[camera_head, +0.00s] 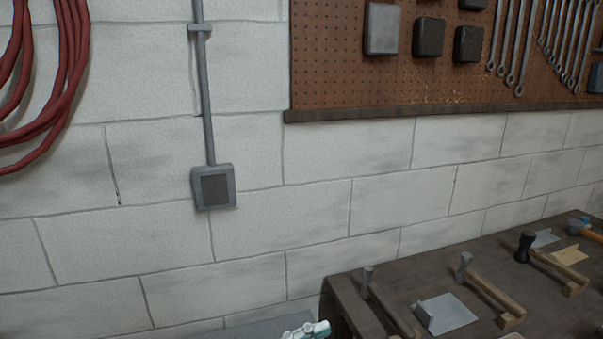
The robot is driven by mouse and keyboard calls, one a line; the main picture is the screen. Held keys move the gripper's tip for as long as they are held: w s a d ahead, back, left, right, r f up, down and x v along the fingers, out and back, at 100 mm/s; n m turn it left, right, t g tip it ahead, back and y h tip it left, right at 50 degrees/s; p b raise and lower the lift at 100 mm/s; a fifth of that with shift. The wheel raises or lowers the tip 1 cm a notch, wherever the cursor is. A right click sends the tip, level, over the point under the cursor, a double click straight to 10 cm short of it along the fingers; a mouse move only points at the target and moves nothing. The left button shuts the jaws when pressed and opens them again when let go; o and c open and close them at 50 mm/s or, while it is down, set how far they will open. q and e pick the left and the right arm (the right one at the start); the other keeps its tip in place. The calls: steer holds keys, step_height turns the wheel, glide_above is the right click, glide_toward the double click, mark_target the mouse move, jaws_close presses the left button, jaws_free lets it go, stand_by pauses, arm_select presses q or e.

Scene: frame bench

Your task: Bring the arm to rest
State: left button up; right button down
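Neither of my grippers can be made out in the head view, and no arm is clearly visible. A small white and teal thing (306,330) is cut off by the bottom edge, left of the bench corner. I cannot tell what it is.
A dark workbench (345,300) fills the lower right. On it lie hammers (487,290), a black-headed mallet (550,264) and a grey metal piece (445,312). A brown pegboard (340,75) with wrenches, a grey wall box (214,187) and a red coiled hose (70,90) are on the block wall.

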arm_select(q)
steer(key=w+a+n+t+y, duration=0.6)
steer(key=a+n+t+y, duration=0.5)
steer(key=a+n+t, duration=0.25)
steer(key=s+a+f+n+g+y, duration=0.2)
steer(key=a+f+n+g+y, duration=0.4)
steer(key=a+f+y, duration=0.55)
steer(key=s+d+f+m+g+h, duration=0.25)
steer(key=s+f+g, duration=0.85)
steer(key=s+f, duration=0.8)
step_height(320, 180, down, 24)
steer(key=s+a+g, duration=0.1)
steer(key=s, duration=0.2)
steer(key=s+a+f+g, duration=0.1)
steer(key=s+a+f, duration=0.2)
steer(key=s+f, duration=1.3)
